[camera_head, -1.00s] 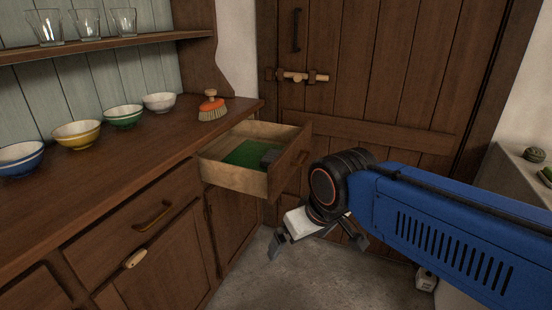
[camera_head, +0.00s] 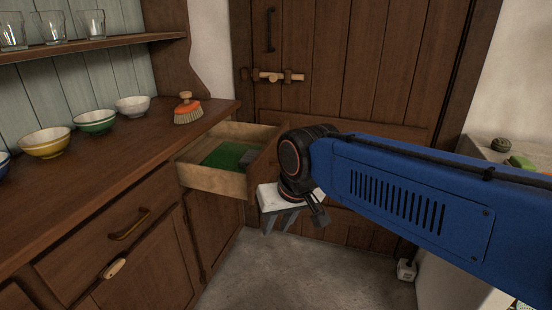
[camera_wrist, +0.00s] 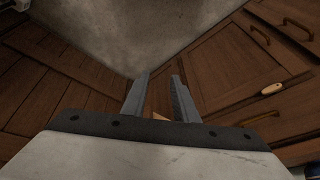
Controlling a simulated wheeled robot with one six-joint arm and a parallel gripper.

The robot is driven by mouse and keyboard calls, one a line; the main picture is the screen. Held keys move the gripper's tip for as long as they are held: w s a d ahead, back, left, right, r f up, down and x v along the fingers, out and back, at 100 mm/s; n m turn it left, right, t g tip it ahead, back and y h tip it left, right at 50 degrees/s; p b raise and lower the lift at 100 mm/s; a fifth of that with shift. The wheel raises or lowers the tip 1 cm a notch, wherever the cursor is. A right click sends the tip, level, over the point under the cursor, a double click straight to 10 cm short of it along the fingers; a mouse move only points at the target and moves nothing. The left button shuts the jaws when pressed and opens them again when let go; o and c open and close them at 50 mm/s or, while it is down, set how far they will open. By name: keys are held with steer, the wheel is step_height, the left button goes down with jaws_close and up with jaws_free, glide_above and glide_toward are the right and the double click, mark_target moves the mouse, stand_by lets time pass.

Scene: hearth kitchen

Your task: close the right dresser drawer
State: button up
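The right dresser drawer (camera_head: 212,180) is pulled out of the dresser (camera_head: 75,225), with pale wooden sides and a dark front. A green lining and a grey item show inside it. My gripper (camera_head: 281,222) points down beside the outer face of the drawer front, partly overlapping it in the head view. I cannot tell whether they touch. In the wrist view my two fingers (camera_wrist: 160,88) stand apart with a gap between them. A small pale wooden bit shows between them near their base; I cannot tell what it is. The drawer's handle is hidden.
A plank door (camera_head: 345,90) is behind my gripper. A pale counter (camera_head: 500,150) stands at the right. The floor (camera_head: 270,275) below is clear.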

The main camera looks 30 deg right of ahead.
steer(key=w+d+r+m, duration=0.1)
steer(key=w+m, duration=0.1)
steer(key=w+d+r+m, duration=0.1)
steer(key=w+m, duration=0.1)
steer(key=w+r+m, duration=0.2)
steer(key=w, duration=0.1)
steer(key=shift+d+g+y, duration=0.3)
steer(key=shift+d, duration=0.1)
jaws_close()
steer(key=w+d+r+m+y, duration=0.2)
steer(key=w+d+r+m, duration=0.1)
steer(key=w+d+m, duration=1.75)
steer(key=x, duration=0.9)
steer(key=shift+f+n, duration=0.2)
steer(key=shift+n, duration=0.25)
